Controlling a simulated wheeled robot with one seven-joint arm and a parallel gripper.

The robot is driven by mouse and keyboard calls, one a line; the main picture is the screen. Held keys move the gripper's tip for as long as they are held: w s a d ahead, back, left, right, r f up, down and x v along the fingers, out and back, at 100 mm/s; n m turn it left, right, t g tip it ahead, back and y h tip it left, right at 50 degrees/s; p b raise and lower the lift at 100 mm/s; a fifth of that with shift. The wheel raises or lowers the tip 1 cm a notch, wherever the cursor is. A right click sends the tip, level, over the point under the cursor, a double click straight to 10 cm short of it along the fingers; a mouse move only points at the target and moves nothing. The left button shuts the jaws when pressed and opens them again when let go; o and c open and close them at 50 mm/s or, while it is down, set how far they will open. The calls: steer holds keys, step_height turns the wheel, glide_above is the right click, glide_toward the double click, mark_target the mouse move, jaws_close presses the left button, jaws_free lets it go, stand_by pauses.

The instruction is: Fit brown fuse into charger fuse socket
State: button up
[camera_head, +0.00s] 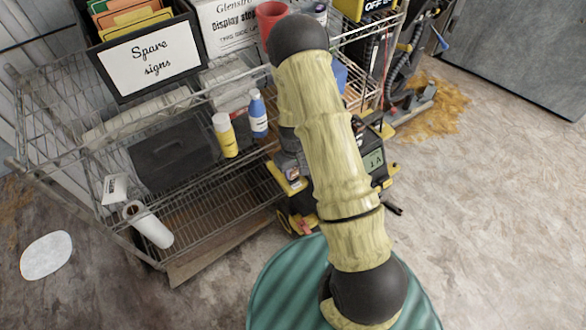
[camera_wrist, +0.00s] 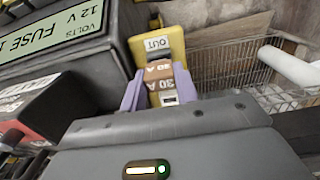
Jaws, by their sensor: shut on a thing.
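The brown fuse (camera_wrist: 158,83), marked 30 A, sits between the two purple fingertips of my gripper (camera_wrist: 157,76) in the wrist view. My gripper is shut on it. Just beyond the fuse is a yellow block (camera_wrist: 157,46) labelled OUT on the side of the charger (camera_wrist: 107,62). The socket opening itself is hidden, and I cannot tell whether the fuse touches it or is inside. The charger's display (camera_wrist: 55,32) reads FUSE and 12 V VOLTS. In the head view the charger (camera_head: 374,160) shows partly behind my arm, and my gripper is hidden.
A wire rack (camera_head: 215,200) holds a dark case (camera_head: 172,155), a yellow bottle (camera_head: 225,135), a blue bottle (camera_head: 258,115) and a Spare signs box (camera_head: 150,60). A paper roll (camera_head: 150,226) lies at its front. Concrete floor (camera_head: 490,210) on the right is clear.

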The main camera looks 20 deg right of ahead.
mark_target(293, 169)
steer(key=shift+f+b, duration=0.55)
steer(key=shift+f, duration=0.3)
steer(key=o, duration=1.1)
steer(key=shift+o, duration=0.2)
steer(key=shift+r, duration=0.15)
step_height(293, 169, up, 17)
steer(key=p, duration=0.1)
